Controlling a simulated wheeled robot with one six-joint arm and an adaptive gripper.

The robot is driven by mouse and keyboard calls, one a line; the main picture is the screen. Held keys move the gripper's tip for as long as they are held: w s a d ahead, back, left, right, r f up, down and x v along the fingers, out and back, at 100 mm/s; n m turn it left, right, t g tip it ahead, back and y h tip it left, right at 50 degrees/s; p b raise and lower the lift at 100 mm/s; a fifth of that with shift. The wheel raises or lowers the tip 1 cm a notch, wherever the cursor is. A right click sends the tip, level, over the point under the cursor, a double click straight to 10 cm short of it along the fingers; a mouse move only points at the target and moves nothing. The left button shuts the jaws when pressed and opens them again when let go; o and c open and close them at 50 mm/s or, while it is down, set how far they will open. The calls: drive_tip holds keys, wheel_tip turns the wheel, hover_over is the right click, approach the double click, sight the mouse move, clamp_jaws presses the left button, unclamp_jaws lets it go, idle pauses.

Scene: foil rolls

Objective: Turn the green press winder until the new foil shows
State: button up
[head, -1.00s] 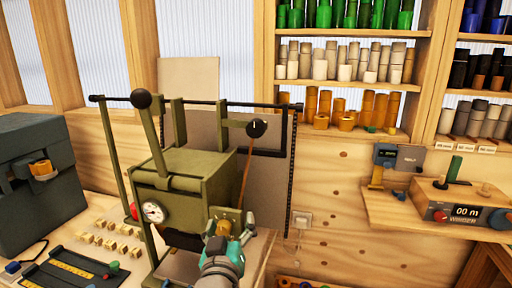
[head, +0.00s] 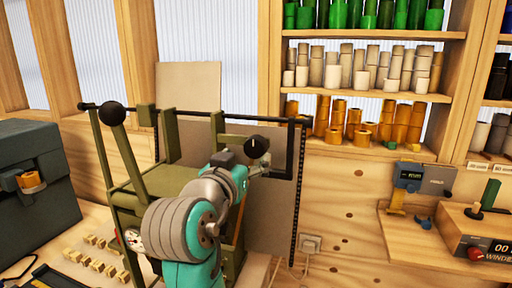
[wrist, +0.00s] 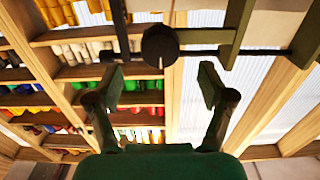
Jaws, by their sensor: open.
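The green press (head: 160,182) stands on the bench, partly hidden behind my arm. My gripper (wrist: 160,76) is open and empty, with one finger on each side. In the head view my gripper (head: 262,166) is close to the knob, partly hidden by my wrist. I cannot tell whether it touches. The foil and most of the press front are hidden.
A long green lever with a black ball (head: 111,114) rises at the press's left. Small yellowish blocks (head: 95,258) lie on the bench. Shelves of rolls (head: 365,95) stand behind. A winder box (head: 480,235) sits on the right ledge.

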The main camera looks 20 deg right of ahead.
sight(253, 149)
drive_tip(key=x, duration=0.7)
drive_tip(key=c, duration=1.2)
